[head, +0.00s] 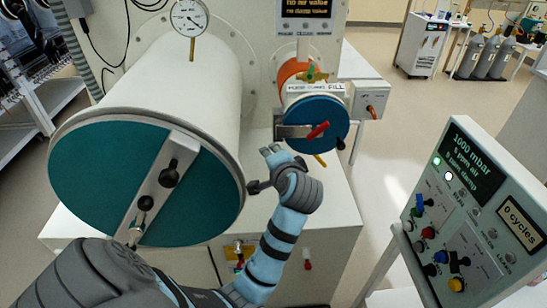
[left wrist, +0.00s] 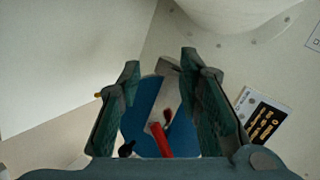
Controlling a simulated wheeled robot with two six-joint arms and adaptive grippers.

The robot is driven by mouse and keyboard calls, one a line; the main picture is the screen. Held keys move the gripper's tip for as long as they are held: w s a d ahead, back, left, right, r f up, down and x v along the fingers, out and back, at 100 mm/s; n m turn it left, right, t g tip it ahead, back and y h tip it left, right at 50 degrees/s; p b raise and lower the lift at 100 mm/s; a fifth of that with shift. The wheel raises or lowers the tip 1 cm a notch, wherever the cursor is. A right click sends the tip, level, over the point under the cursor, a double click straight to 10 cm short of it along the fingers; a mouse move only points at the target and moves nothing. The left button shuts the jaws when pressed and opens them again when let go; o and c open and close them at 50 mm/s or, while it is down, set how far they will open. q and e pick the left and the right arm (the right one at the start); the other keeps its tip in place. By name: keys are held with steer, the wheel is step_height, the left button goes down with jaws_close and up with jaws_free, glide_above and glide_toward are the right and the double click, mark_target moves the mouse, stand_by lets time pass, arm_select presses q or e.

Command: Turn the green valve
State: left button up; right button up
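A small green valve handle (head: 310,70) sits on a brass fitting on top of the small orange cylinder (head: 290,72), just above a white label reading FILL. The valve does not show in the left wrist view. My left gripper (head: 262,168) is open and empty, below and left of the small cylinder's blue round door (head: 322,112), apart from the valve. In the left wrist view, its two fingers (left wrist: 160,62) stand wide apart, with the blue door (left wrist: 138,125) and its red handle (left wrist: 160,138) seen between them. My right gripper is not in view.
A large white chamber with a teal door (head: 85,180) and a pressure gauge (head: 189,17) stands left of the valve. A metal bar and red handle (head: 317,131) cross the blue door. A control panel (head: 470,205) reading 1000 mbar stands at the right.

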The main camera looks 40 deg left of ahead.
arm_select(q)
steer(key=n+t+h+b, duration=0.1)
steer(key=n+t+h, duration=0.2)
steer(key=n+t, duration=0.7)
glide_toward(310, 73)
steer(key=shift+n+g, duration=0.8)
steer(key=x, duration=0.5)
steer(key=p+x, duration=0.1)
steer(key=x, duration=0.4)
steer(key=shift+w+d+r, duration=0.1)
steer(key=shift+d+r, duration=0.05)
steer(key=shift+r, duration=0.1)
jaws_close()
